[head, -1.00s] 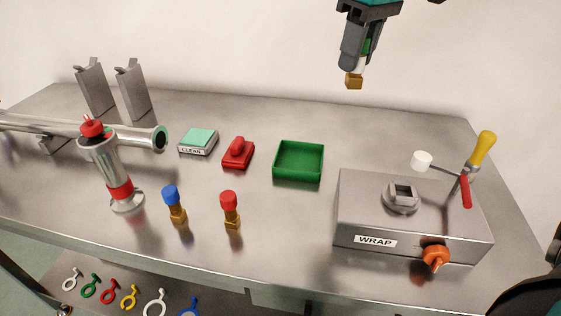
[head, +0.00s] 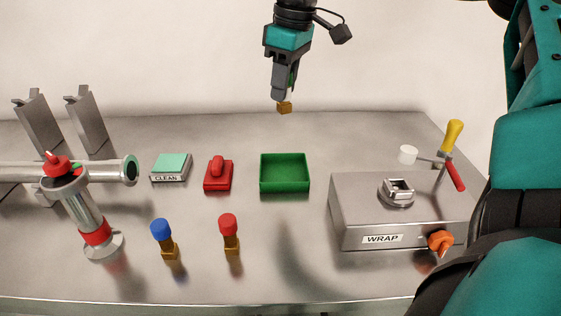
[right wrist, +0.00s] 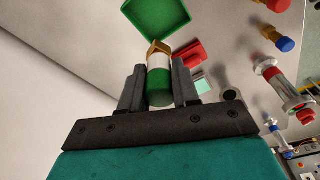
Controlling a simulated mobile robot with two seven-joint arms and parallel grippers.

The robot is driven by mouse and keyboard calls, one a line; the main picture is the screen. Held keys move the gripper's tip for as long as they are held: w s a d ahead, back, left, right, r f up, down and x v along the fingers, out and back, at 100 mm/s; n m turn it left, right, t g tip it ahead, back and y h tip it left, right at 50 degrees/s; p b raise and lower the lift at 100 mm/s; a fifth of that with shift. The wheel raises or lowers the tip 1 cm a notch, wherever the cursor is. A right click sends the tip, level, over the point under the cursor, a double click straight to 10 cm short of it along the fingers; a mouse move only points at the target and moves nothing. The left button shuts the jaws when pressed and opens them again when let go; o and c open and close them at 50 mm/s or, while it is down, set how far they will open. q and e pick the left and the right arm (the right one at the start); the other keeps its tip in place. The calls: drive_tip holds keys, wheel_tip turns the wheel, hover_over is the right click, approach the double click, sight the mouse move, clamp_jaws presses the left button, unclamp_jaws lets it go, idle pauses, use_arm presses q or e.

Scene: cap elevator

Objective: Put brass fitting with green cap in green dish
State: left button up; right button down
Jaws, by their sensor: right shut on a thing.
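My right gripper (head: 282,92) is shut on the brass fitting with green cap, whose brass end (head: 284,107) points down below the fingertips in the head view. In the right wrist view the green cap (right wrist: 159,88) with a white band sits between the two fingers, and the brass end (right wrist: 159,47) sticks out beyond them. The green dish (head: 285,187) is an empty square tray on the table. The gripper and fitting are in the air above and behind it, apart from it. The dish also shows in the right wrist view (right wrist: 150,12). My left gripper is not in view.
A red-capped fitting (head: 229,232) and a blue-capped fitting (head: 163,236) stand in front. A red block with a handle (head: 218,177) and a CLEAN pad (head: 170,168) are left of the dish. The WRAP box (head: 350,212) stands right. A metal pipe fixture (head: 85,208) is far left.

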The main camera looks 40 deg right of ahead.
wheel_tip(320, 180, down, 16)
drive_tip(key=shift+r+b, duration=0.1)
drive_tip(key=shift+b, duration=0.85)
drive_tip(key=shift+f, duration=0.2)
drive_tip(key=c, duration=0.8)
unclamp_jaws()
drive_tip(key=shift+r, duration=0.1)
